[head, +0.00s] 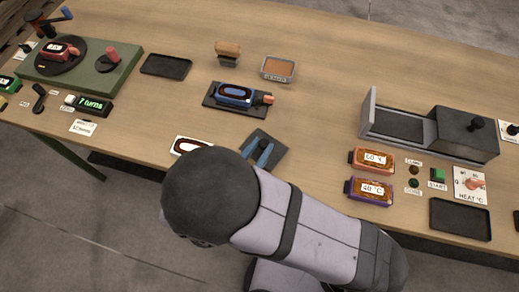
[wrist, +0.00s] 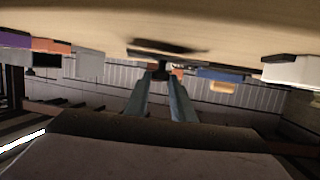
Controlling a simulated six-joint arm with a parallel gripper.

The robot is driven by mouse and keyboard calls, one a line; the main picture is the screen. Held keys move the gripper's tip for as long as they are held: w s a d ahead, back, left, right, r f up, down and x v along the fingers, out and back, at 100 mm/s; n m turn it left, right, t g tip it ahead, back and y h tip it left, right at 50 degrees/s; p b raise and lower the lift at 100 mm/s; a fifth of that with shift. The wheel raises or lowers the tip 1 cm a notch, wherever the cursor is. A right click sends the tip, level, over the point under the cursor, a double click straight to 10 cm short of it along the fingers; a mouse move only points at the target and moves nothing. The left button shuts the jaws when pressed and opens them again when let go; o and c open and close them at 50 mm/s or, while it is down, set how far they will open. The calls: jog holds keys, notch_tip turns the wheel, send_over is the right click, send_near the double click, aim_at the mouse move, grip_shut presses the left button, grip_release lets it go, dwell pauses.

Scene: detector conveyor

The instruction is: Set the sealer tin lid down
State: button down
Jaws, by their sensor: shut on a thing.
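The sealer tin lid (head: 276,143) is a dark square plate, turned at an angle near the front middle of the table. In the wrist view, which is upside down, the lid (wrist: 160,53) shows nearly edge-on with a small dark knob between my fingertips. My gripper (head: 262,152) is shut on that knob from the front; its two blue-grey fingers also show in the wrist view (wrist: 160,82). The lid is level and very close to the tabletop; I cannot tell if it touches. The open sealer tin (head: 277,69), with brown-orange contents, stands farther back.
A blue detector on a dark pad (head: 235,97) lies behind the lid. A white-faced detector (head: 190,145) lies to its left, partly behind my arm. Orange (head: 372,160) and purple (head: 369,191) detectors lie right. Bare table (head: 318,125) separates them from the lid.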

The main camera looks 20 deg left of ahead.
jog(key=shift+f, duration=0.6)
jog(key=shift+f, duration=0.2)
jog(key=c, duration=1.5)
grip_release()
jog(key=shift+r, duration=0.1)
jog(key=shift+r, duration=0.2)
jog(key=shift+s+r+p, duration=0.15)
jog(key=shift+s+p, duration=0.15)
jog(key=shift+s, duration=0.05)
jog(key=shift+p+v, duration=2.55)
jog(key=shift+v, duration=3.1)
